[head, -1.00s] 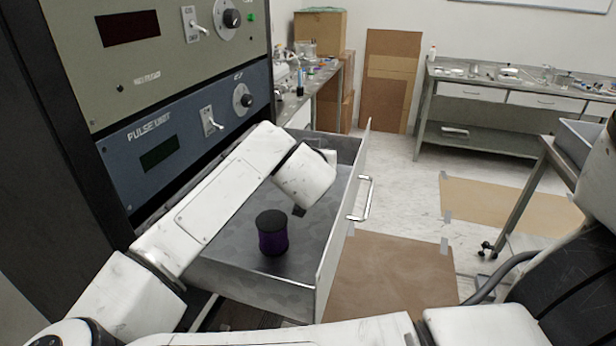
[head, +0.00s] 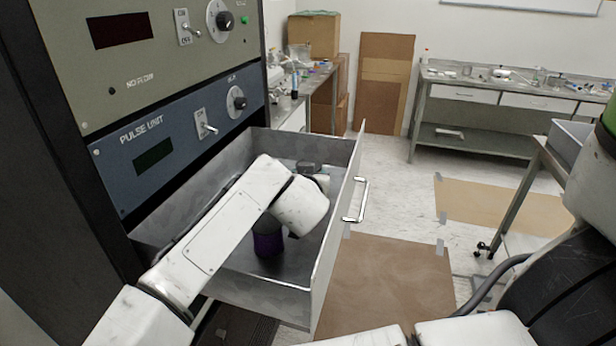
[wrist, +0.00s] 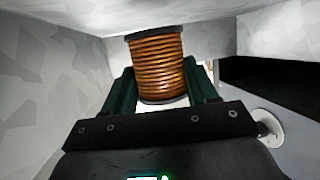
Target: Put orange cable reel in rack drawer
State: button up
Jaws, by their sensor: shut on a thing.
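The orange cable reel (wrist: 158,62), wound in orange with dark ends, sits between the two dark green fingers of my gripper (wrist: 160,80) in the wrist view. The gripper is shut on it. The rack drawer (head: 255,292) is pulled open in the head view, a grey metal box below the blue panel. My arm reaches over the drawer, with its end low inside, toward the far part. The head view hides the orange reel and the fingertips behind my arm. Pale grey walls lie close around the reel in the wrist view.
A purple reel with a dark top (head: 268,240) stands in the drawer's near part, partly behind my arm. The drawer front (head: 333,235) carries a bar handle (head: 358,200). The blue pulse unit panel (head: 180,145) is above the drawer at left. Floor space lies right.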

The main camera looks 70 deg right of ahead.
jog(key=shift+f, duration=0.2)
jog(key=o, duration=1.1)
jog(key=shift+o, duration=0.2)
jog(key=shift+r, duration=0.1)
jog(key=shift+r+p, duration=0.3)
jog(key=b+v, duration=0.1)
jog(key=v, duration=0.6)
jog(key=shift+a+r, duration=0.25)
jog(key=shift+r, duration=0.05)
jog(key=shift+s, duration=0.1)
